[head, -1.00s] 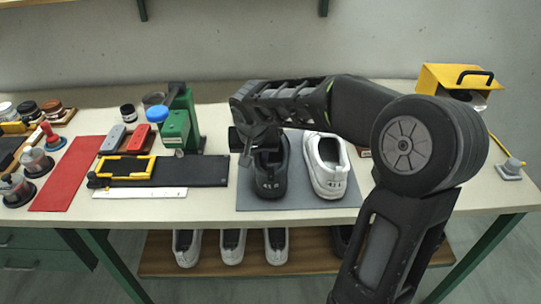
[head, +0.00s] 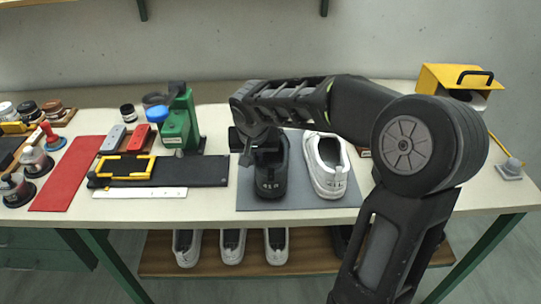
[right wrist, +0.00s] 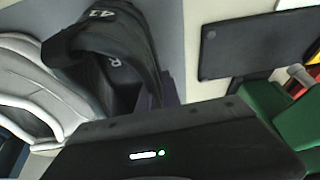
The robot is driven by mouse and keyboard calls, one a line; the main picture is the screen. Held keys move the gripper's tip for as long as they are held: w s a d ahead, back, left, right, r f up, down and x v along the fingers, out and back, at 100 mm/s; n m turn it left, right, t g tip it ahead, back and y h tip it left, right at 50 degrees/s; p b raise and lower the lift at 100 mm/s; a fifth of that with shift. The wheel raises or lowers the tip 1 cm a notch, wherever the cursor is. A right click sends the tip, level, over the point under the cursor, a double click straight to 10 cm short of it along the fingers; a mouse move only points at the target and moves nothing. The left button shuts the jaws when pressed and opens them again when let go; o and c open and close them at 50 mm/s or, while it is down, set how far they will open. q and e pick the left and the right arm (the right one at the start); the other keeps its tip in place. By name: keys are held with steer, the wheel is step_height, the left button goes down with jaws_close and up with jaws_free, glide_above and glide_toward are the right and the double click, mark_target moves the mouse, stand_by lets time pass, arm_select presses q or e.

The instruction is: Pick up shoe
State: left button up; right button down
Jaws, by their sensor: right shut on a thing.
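My left gripper is not in view.
A green press (head: 178,125), a black mat with a yellow frame (head: 120,166) and a red mat (head: 70,175) lie left. A yellow box (head: 450,78) stands at the back right. Several white shoes (head: 232,245) sit on the shelf below.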

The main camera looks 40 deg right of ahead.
steer(key=shift+r, duration=0.2)
stand_by(0.7)
steer(key=shift+w+r, duration=0.1)
steer(key=shift+r, duration=0.2)
step_height(320, 180, up, 9)
steer(key=shift+r, duration=0.1)
stand_by(0.8)
